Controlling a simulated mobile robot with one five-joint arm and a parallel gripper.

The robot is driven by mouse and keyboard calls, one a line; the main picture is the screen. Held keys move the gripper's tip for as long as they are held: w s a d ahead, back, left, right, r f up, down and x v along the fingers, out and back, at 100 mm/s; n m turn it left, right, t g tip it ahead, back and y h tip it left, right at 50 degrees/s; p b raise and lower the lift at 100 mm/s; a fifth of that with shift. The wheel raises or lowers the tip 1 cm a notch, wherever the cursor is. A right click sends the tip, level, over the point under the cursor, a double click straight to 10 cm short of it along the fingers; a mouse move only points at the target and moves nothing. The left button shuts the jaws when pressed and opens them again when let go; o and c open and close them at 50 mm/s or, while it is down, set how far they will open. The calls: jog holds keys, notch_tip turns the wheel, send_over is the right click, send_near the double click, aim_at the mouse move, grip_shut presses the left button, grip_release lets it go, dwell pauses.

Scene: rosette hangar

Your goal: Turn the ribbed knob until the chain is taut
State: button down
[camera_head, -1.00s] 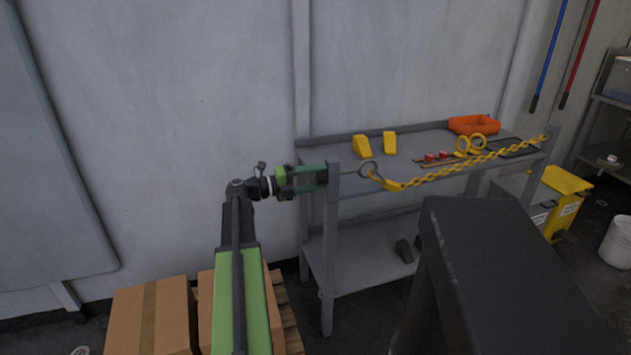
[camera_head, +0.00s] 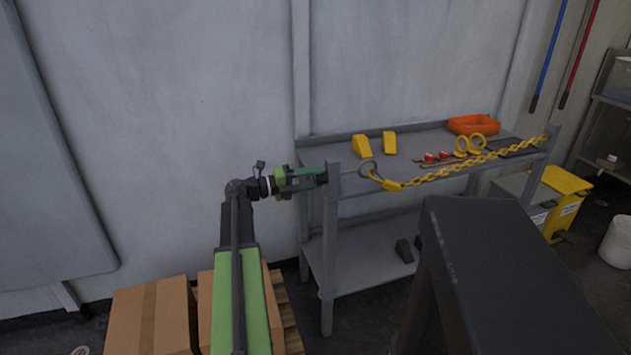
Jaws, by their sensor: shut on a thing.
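The yellow chain (camera_head: 462,167) runs along the front of the grey workbench, from a hook and metal ring (camera_head: 369,169) by the left post up to the right post. It hangs with at most a slight sag. My gripper (camera_head: 321,177) is at the outer left side of the bench's left post (camera_head: 332,230). Its green fingers are shut on the ribbed knob (camera_head: 323,177), of which only a small dark part shows between the fingertips. The knob's ribs cannot be made out.
On the bench top (camera_head: 420,143) are two yellow wedges (camera_head: 362,146), an orange tray (camera_head: 474,125), yellow rings (camera_head: 471,143) and small red items. Cardboard boxes (camera_head: 150,318) stand at the lower left. A yellow bin (camera_head: 562,190) and white bucket (camera_head: 617,240) are at right.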

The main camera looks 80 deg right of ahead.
jog(key=m, duration=1.2)
jog(key=shift+m, duration=1.2)
jog(key=m, duration=0.2)
jog(key=shift+m, duration=0.4)
jog(key=m, duration=1.2)
